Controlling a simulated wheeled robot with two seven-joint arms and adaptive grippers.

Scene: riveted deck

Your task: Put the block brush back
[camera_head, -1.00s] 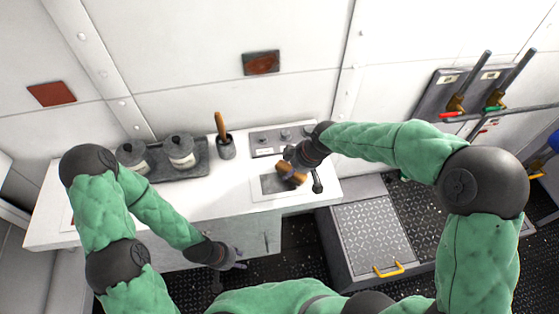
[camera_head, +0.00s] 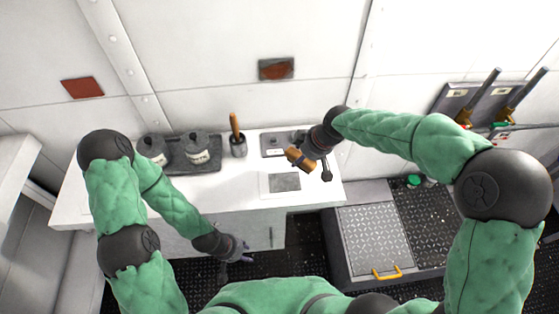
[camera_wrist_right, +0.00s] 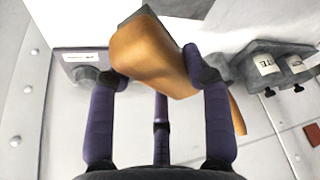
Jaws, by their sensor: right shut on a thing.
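The block brush (camera_head: 297,160), a brown wooden block, is held in my right gripper (camera_head: 305,158) over the back right of the white counter. In the right wrist view the brush (camera_wrist_right: 145,58) lies between the fingers of the right gripper (camera_wrist_right: 155,70). It is tilted, with a dark grey face at its upper end. A grey square patch (camera_head: 285,183) with a pale border lies bare on the counter below the brush. My left gripper (camera_head: 242,254) hangs low in front of the counter, away from the brush. Its fingers are too small to judge.
A dark pot (camera_head: 238,148) with an upright wooden handle stands left of the brush. Two lidded canisters (camera_head: 197,150) sit on a dark tray (camera_head: 210,167) further left. A panel with knobs (camera_head: 274,144) is behind the brush. The counter's front middle (camera_head: 225,195) is clear.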

